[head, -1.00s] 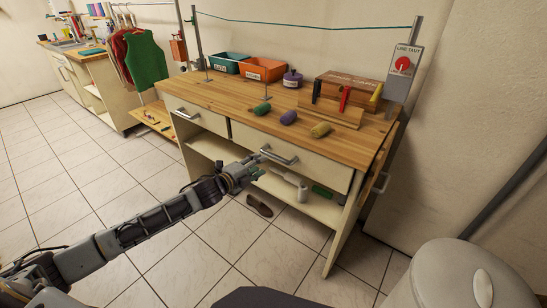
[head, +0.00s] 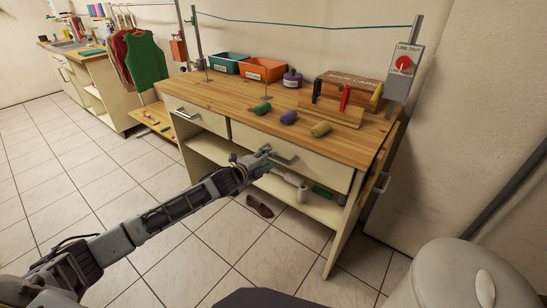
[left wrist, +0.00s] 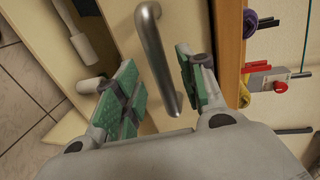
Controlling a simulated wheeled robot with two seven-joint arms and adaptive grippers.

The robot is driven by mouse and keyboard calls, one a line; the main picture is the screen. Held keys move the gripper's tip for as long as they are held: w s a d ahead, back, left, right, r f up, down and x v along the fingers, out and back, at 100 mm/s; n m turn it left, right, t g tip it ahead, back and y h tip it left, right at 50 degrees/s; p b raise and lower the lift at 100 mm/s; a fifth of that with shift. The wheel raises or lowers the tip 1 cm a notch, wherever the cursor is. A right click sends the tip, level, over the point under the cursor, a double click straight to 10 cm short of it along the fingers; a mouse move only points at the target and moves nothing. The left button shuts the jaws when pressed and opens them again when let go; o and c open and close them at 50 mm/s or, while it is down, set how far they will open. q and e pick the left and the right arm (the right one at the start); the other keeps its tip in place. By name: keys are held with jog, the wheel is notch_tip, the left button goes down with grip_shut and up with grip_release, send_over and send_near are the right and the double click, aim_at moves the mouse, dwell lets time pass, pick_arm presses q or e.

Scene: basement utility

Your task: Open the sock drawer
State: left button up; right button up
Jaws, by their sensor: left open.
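A wooden-topped bench has two cream drawers, both closed. The right, wider drawer (head: 315,169) has a metal bar handle (head: 280,156). The left drawer (head: 197,113) has a similar handle (head: 186,114). I see no label telling which is the sock drawer. My left gripper (head: 259,158) is open at the left end of the right drawer's handle. In the left wrist view, the handle (left wrist: 155,50) runs between the green-padded fingers of my gripper (left wrist: 157,67), and I see a gap beside the bar. My right gripper is not in view.
Rolled socks (head: 289,118), a wooden box (head: 349,90) and an orange bin (head: 263,68) stand on the bench top (head: 225,88). An open shelf (head: 325,209) lies below the drawers. A brown shoe (head: 260,206) is on the floor. A grey lidded bin (head: 455,275) stands front right.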

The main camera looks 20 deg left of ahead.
pick_arm(q)
jog(key=shift+x, duration=1.75)
jog(key=shift+w+b, duration=0.15)
jog(key=shift+b, duration=0.15)
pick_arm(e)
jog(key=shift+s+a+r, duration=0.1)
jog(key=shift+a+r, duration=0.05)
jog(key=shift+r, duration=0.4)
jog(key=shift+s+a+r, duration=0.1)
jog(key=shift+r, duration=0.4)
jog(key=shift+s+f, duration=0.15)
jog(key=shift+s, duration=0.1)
pick_arm(q)
jog(key=c, duration=0.9)
grip_shut()
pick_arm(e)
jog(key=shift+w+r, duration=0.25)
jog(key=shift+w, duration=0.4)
